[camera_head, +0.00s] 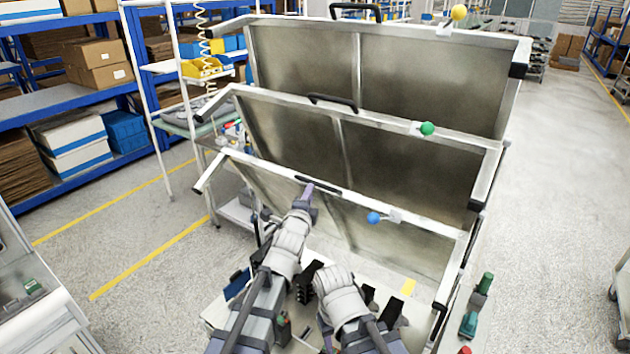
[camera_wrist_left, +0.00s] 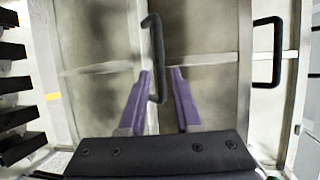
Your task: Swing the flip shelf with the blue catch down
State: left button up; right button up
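The flip shelf with the blue catch (camera_head: 373,218) is the lowest and nearest of three tilted shelf panels (camera_head: 400,248). It stands tilted up, and the round blue catch sits on its top rail at the right. A black handle (camera_head: 322,186) is on that rail. My left gripper (camera_head: 307,189) is at the handle's left part. In the left wrist view, the purple fingers (camera_wrist_left: 160,71) are apart, with a black handle (camera_wrist_left: 153,40) reaching down between them; the left finger looks close to it. I cannot tell if they touch. My right arm shows at the bottom, but its fingers do not show.
Behind stand a shelf with a green catch (camera_head: 427,129) and a taller one with a yellow catch (camera_head: 459,12), both tilted up. Blue racks with boxes (camera_head: 98,62) stand at left. Green-topped items (camera_head: 486,283) are at the right edge.

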pick_arm(q)
jog(key=x, duration=0.7)
jog(key=shift+w+d+f+b, duration=0.1)
jog(key=shift+w+b, duration=0.3)
jog(key=shift+s, duration=0.1)
jog(key=shift+c, duration=0.3)
grip_shut()
dwell(0.6)
